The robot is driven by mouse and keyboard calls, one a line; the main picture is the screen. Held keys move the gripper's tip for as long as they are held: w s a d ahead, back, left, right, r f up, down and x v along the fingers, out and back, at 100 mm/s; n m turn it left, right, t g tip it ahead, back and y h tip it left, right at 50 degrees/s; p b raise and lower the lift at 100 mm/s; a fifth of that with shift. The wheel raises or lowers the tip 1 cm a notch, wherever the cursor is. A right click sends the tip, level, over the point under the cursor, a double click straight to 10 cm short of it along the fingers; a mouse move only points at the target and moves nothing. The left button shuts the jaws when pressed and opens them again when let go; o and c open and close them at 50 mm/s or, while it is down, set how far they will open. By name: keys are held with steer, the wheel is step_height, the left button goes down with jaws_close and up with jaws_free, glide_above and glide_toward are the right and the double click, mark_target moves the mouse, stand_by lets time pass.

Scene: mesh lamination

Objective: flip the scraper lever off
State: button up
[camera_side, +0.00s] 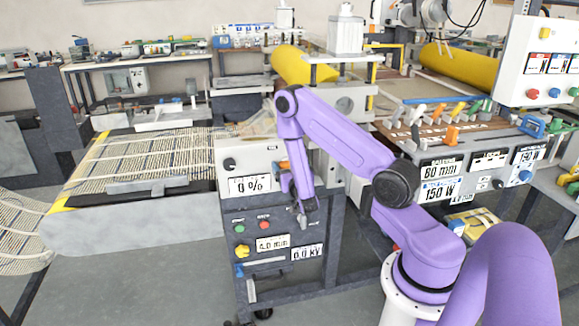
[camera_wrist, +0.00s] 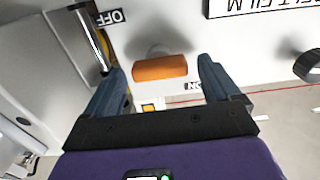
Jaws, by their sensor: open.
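The scraper lever (camera_wrist: 160,68) has an orange grip and stands out from a white panel, between my fingers in the wrist view. It lies nearer the ON label (camera_wrist: 195,86) than the OFF label (camera_wrist: 110,17). The lever also shows as a small orange patch on the machine front in the side view (camera_side: 283,165), partly behind my arm. My gripper (camera_wrist: 160,73) is open, with one dark blue finger on each side of the lever. Gaps show between the grip and both fingers.
A metal rod (camera_wrist: 91,40) stands left of the lever in the wrist view, and a dark round knob (camera_wrist: 307,66) is at far right. In the side view, a 0 % display (camera_side: 250,185) is beside my arm. A mesh belt (camera_side: 140,165) runs left.

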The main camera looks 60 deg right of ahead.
steer(key=v, duration=0.7)
